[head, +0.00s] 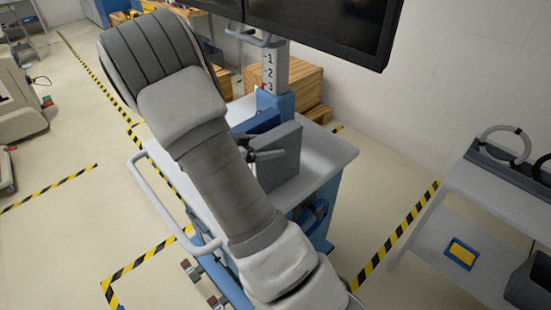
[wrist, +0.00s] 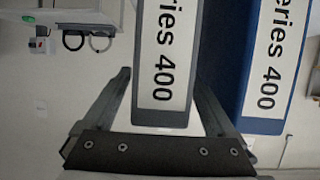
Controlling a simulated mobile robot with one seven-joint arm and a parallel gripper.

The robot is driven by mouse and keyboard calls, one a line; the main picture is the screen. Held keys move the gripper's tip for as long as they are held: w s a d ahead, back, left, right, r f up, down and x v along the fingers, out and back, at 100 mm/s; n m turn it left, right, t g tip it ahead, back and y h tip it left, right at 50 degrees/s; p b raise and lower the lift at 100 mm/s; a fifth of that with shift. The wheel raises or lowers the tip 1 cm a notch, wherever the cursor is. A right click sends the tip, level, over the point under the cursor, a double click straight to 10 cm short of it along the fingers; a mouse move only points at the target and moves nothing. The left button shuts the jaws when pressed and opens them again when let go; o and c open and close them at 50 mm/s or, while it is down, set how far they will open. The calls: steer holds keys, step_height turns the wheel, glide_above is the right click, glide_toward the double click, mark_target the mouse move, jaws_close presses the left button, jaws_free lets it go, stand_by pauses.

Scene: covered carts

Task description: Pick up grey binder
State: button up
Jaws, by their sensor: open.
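The grey binder (head: 284,160) stands upright on the white cart top (head: 325,150), and my forearm covers part of its left side. In the wrist view the grey binder (wrist: 162,122) shows its spine with a white label reading "eries 400". My gripper (head: 264,155) is open at the binder's spine side. In the wrist view my gripper (wrist: 163,75) has one finger on each side of the spine, with a small gap visible near the base of each finger. Whether the fingertips touch the binder is unclear.
A blue binder (head: 256,123) stands close behind the grey one; it shows at right in the wrist view (wrist: 268,70), near my right finger. A numbered post (head: 273,75) and black monitor (head: 325,25) rise behind. Another grey cart (head: 440,235) stands at right.

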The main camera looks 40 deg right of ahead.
steer(key=shift+x, duration=1)
steer(key=shift+c, duration=0.2)
steer(key=shift+a, duration=0.1)
jaws_close()
